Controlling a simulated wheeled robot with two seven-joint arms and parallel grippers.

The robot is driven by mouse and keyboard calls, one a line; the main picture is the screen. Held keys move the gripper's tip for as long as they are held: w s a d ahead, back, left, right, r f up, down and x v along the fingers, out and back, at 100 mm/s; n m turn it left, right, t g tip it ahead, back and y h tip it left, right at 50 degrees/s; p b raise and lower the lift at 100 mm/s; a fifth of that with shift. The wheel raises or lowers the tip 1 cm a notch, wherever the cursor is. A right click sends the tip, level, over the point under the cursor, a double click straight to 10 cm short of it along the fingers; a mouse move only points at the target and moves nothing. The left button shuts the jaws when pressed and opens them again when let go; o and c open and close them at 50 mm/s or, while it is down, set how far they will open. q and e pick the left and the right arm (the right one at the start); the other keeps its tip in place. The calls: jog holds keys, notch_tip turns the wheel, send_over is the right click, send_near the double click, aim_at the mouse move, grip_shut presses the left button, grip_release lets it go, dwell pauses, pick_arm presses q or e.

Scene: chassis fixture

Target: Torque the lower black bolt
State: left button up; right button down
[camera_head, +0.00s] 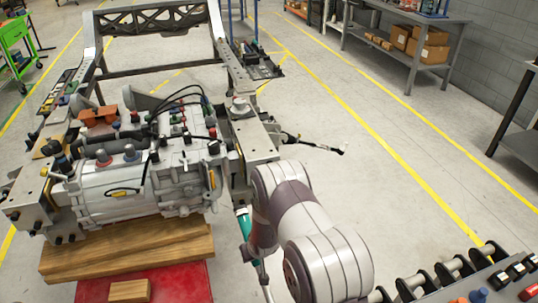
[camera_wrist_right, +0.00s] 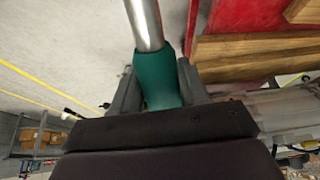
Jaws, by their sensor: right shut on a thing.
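My right gripper (camera_wrist_right: 158,88) is shut on the teal handle of a tool (camera_wrist_right: 160,72), with one finger on each side. A bright metal shaft (camera_wrist_right: 146,24) runs on from the handle. In the head view the teal handle (camera_head: 243,219) shows beside my right arm, right of the chassis fixture (camera_head: 250,140); the arm hides the right gripper there. Several dark bolts show on the grey assembly, such as one at its left bracket (camera_head: 57,239). I cannot tell which is the lower black bolt. My left gripper is not in view.
Wooden blocks (camera_head: 130,245) on a red stand (camera_head: 190,282) lie below the grey assembly. A rack with black holders (camera_head: 420,283) is at the bottom right. A grey shelf with cardboard boxes (camera_head: 430,45) stands at the back right. The floor between is clear.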

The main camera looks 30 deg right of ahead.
jog(key=w+d+r+m+t+h, duration=0.1)
jog(key=w+d+r+t, duration=0.3)
jog(key=r, duration=0.4)
jog(key=w+d+r+t+h, duration=0.1)
jog(key=w+d+r+t, duration=0.1)
jog(key=w+d+r, duration=0.5)
notch_tip(320, 180, up, 12)
jog(key=t+h, duration=0.2)
jog(key=t, duration=0.4)
jog(key=b+x, duration=0.1)
jog(key=x, duration=0.5)
jog(key=shift+d+r, duration=0.2)
jog(key=shift+r, duration=0.35)
jog(key=shift+w+b, duration=0.1)
jog(key=shift+b, duration=0.35)
jog(key=shift+b+x, duration=0.55)
jog(key=shift+x, duration=0.45)
jog(key=shift+a+b, duration=0.1)
jog(key=shift+b, duration=0.2)
